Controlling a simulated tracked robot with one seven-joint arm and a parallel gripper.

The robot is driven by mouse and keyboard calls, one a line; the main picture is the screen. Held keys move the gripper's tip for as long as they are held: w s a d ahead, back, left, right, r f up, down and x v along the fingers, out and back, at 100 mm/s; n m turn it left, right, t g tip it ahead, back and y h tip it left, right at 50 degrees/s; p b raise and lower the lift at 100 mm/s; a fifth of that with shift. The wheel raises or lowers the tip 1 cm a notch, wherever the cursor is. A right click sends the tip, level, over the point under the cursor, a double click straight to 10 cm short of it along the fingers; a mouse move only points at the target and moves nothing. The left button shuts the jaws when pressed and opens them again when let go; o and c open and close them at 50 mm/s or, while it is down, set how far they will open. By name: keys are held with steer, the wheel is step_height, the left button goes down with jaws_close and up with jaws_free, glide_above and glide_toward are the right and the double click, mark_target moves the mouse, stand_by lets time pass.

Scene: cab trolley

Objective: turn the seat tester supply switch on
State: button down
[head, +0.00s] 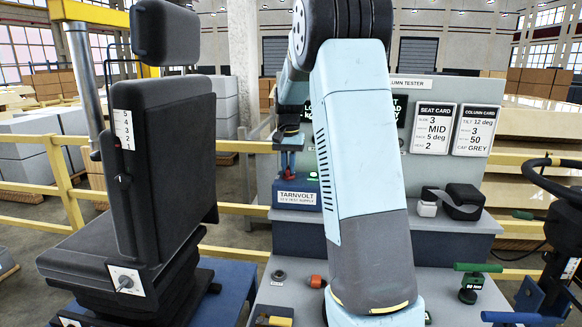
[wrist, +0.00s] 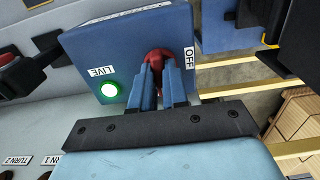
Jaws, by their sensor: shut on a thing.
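The seat tester supply is a blue box (head: 298,186) marked TARNVOLT on the bench, left of my arm. It also fills the upper middle of the wrist view (wrist: 125,42). Its red switch (wrist: 156,54) sits between my fingers, which partly hide it. An OFF label (wrist: 189,58) is just right of the switch. A green lamp (wrist: 109,90) beside a LIVE label glows on the box. My gripper (wrist: 160,72) is shut on the red switch; in the head view it points down over the box (head: 290,163). The switch's exact position is hard to tell.
A black seat (head: 160,150) stands at the left. Behind my arm are a SEAT CARD (head: 433,128) and a COLUMN CARD (head: 475,130). A black strapped item (head: 462,200) lies on the bench at right. A steering wheel (head: 555,175) is at the far right.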

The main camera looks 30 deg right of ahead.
steer(key=shift+w+d+r, duration=0.1)
steer(key=shift+d, duration=0.05)
steer(key=c, duration=1.1)
jaws_free()
steer(key=shift+c, duration=0.2)
step_height(320, 180, up, 14)
steer(key=shift+f, duration=0.25)
